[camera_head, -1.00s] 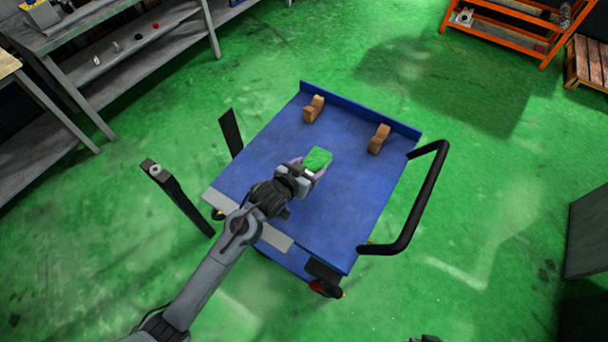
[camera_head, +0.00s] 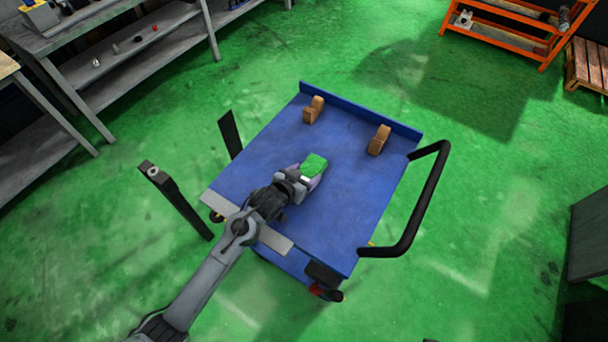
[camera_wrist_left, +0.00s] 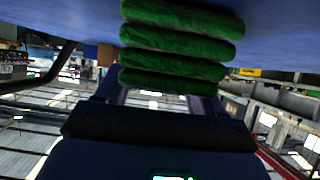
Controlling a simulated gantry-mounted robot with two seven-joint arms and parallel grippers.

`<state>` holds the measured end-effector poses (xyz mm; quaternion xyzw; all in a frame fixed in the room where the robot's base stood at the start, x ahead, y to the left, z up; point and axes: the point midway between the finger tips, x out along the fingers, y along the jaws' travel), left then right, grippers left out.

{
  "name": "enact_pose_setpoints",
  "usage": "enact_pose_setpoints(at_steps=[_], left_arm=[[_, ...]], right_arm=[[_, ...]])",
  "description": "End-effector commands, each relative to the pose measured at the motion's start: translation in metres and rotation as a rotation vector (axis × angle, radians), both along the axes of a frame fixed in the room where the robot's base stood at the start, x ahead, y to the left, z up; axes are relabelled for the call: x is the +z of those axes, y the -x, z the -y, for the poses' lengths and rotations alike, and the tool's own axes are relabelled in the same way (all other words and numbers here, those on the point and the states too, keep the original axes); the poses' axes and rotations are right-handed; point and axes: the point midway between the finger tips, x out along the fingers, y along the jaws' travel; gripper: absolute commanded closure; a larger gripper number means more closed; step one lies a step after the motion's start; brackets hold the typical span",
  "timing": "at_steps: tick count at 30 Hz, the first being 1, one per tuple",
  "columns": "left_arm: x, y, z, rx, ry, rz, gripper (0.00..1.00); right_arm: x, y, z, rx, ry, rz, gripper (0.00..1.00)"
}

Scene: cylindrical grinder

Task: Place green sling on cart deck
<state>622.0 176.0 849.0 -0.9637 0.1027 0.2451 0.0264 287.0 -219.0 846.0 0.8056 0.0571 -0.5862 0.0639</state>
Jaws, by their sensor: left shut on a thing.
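The green sling (camera_head: 315,164) is a folded bundle held at the tip of my left gripper (camera_head: 307,174), over the middle of the blue cart deck (camera_head: 345,205). In the left wrist view the sling (camera_wrist_left: 180,45) shows as several stacked green folds between the fingers. My left gripper is shut on it. The blue deck (camera_wrist_left: 285,35) fills the top of the wrist view, close to the sling. I cannot tell whether the sling touches the deck. My right gripper is not in view.
Two brown wooden blocks (camera_head: 313,109) (camera_head: 379,140) stand near the deck's far raised edge. A black handle (camera_head: 425,200) rises at the cart's right side. A black post (camera_head: 178,198) stands at left. Grey shelves and an orange rack (camera_head: 505,28) are at the back.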

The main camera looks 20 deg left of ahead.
Motion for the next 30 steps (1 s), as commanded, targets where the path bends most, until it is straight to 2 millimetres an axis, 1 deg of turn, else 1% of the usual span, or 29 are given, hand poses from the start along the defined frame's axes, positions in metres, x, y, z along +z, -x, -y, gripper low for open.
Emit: enact_pose_setpoints(at_steps=[3, 4, 8, 16, 20, 26, 30], left_arm=[[-0.002, 0.000, 0.000, 0.000, 0.000, 0.002, 0.74], [-0.003, 0.000, 0.000, 0.000, 0.000, 0.000, 0.27], [-0.003, 0.000, 0.000, 0.000, 0.000, 0.000, 0.08], [-0.003, 0.000, 0.000, 0.000, 0.000, 0.000, 0.07], [0.001, 0.001, 0.000, 0.000, 0.000, -0.001, 0.07], [0.013, 0.023, -0.005, -0.001, -0.001, -0.002, 0.07], [0.026, 0.045, -0.010, -0.001, 0.000, -0.002, 0.07]], right_arm=[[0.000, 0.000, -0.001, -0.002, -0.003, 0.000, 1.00], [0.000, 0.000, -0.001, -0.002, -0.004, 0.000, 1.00], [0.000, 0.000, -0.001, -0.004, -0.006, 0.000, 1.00], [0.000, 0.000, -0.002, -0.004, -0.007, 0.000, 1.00], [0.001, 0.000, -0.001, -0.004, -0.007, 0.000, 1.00], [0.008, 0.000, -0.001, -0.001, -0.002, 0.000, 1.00], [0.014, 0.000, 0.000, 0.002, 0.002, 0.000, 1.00]])
